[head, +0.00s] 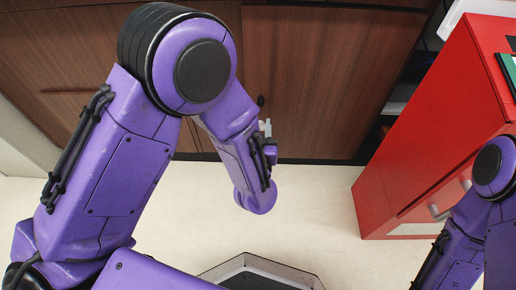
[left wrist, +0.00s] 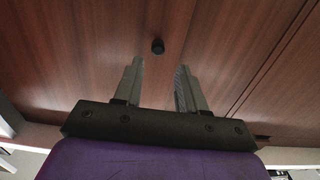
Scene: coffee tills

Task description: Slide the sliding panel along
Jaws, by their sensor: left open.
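The brown wooden sliding panel (head: 330,75) is part of a low cabinet front at the back of the head view. A small dark knob (head: 261,100) sits on it near a vertical seam. My left gripper (head: 266,127) is just below the knob in the head view, partly hidden by its own wrist. In the left wrist view the wooden front (left wrist: 80,70) fills the upper part. The knob (left wrist: 158,46) lies beyond the fingertips, in line with the gap between them. My left gripper (left wrist: 159,66) is open and empty, apart from the knob. My right gripper is out of view.
Another brown panel (head: 60,70) is on the left, partly behind my left arm. A red cabinet (head: 425,120) with a handle stands at the right, close to my right arm. The pale floor (head: 310,205) in front of the wooden cabinet is clear.

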